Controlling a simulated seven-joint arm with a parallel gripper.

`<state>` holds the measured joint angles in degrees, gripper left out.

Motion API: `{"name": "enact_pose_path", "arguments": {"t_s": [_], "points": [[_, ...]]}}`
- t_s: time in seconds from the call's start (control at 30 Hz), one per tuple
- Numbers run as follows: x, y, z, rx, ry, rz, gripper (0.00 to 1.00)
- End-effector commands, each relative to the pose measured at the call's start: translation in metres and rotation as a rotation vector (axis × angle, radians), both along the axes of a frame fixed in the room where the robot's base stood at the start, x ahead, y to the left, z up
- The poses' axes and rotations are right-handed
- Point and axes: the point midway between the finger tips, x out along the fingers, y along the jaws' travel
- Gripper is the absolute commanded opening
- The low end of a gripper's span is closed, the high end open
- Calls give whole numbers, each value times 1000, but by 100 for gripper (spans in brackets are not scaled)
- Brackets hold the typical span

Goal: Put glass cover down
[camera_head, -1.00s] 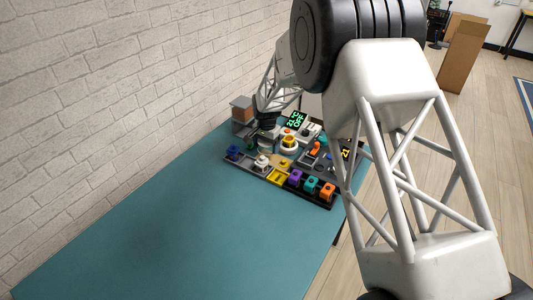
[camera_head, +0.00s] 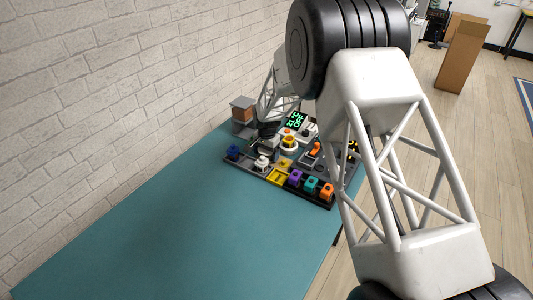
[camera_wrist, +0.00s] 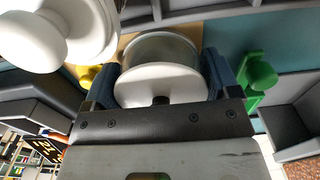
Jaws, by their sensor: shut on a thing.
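My gripper (camera_wrist: 160,82) is shut on the glass cover (camera_wrist: 160,50), with one blue finger on each side of it. The cover is a short, greyish see-through cylinder with a white round cap (camera_wrist: 158,82) and a dark knob facing the wrist camera. A tan, wood-coloured surface (camera_wrist: 130,38) shows beside the cover's far end; I cannot tell whether they touch. In the head view my gripper (camera_head: 266,138) is low over the back left of the board of controls, and the cover cannot be made out there.
A large white round part (camera_wrist: 70,30) stands close to the left finger. A yellow part (camera_wrist: 88,76) and a green part (camera_wrist: 260,76) flank the gripper. The board (camera_head: 262,174) carries several coloured knobs. The teal table (camera_head: 190,230) is clear in front; a brick wall stands left.

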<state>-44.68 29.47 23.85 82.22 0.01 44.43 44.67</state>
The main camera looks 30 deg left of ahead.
Motion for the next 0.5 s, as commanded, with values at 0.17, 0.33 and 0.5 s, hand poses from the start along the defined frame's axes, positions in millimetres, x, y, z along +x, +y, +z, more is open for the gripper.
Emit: {"name": "enact_pose_path", "arguments": {"t_s": [0.17,0.33,0.5], "points": [[0,0,0,0,0,0,58],[0,0,-3,0,0,0,85],[0,0,-3,0,0,0,100]]}}
